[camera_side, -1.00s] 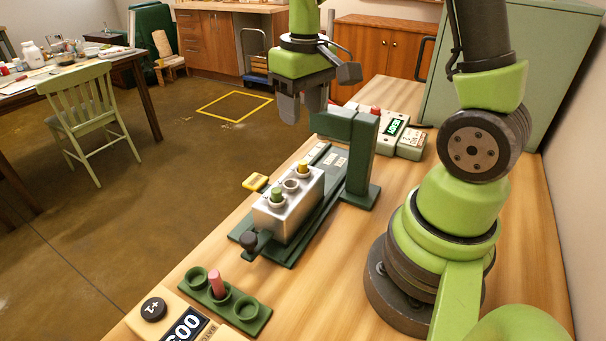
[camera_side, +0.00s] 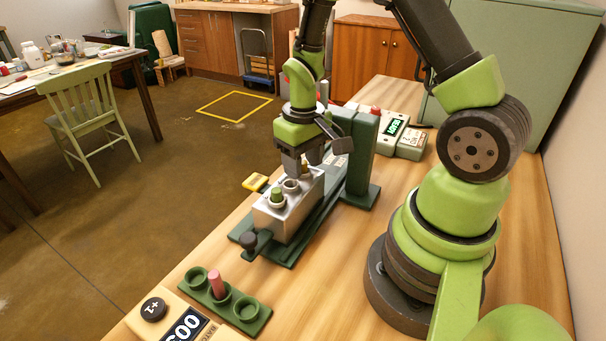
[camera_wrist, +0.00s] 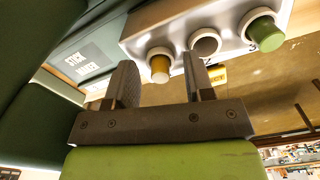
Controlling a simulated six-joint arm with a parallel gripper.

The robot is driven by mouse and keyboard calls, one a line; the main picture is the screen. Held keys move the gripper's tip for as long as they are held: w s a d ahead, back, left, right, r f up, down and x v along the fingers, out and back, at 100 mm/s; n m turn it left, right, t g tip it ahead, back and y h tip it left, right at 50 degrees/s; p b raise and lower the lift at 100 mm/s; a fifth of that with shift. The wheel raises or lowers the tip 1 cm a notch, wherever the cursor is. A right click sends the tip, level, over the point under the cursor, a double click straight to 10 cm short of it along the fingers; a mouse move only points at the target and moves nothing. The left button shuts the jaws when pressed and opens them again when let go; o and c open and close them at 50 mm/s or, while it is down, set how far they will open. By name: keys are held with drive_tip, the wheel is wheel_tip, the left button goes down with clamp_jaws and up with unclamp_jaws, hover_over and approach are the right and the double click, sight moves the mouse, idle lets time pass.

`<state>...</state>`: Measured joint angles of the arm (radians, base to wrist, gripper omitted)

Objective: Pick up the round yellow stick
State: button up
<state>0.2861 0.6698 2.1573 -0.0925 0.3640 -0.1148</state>
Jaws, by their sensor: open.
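The round yellow stick (camera_wrist: 159,69) stands upright in an end hole of the silver block (camera_wrist: 222,18). In the wrist view its top shows between my two fingers, with gaps on both sides. In the side view my gripper (camera_side: 302,168) is low over the far end of the block (camera_side: 271,218) and hides most of the stick. My gripper is open and empty, its fingers (camera_wrist: 160,78) pointing down at the stick. I cannot tell how deep the fingers reach around it.
A green stick (camera_side: 277,195) stands in the block's near hole; the middle hole (camera_side: 291,185) is empty. A dark green upright post (camera_side: 362,155) stands close to my gripper. A pink stick (camera_side: 216,284) is in a green three-cup rack (camera_side: 246,309) at the front. A yellow tag (camera_side: 255,182) sits beside the block.

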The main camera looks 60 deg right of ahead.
clamp_jaws()
wheel_tip(320, 180, up, 10)
idle(0.7)
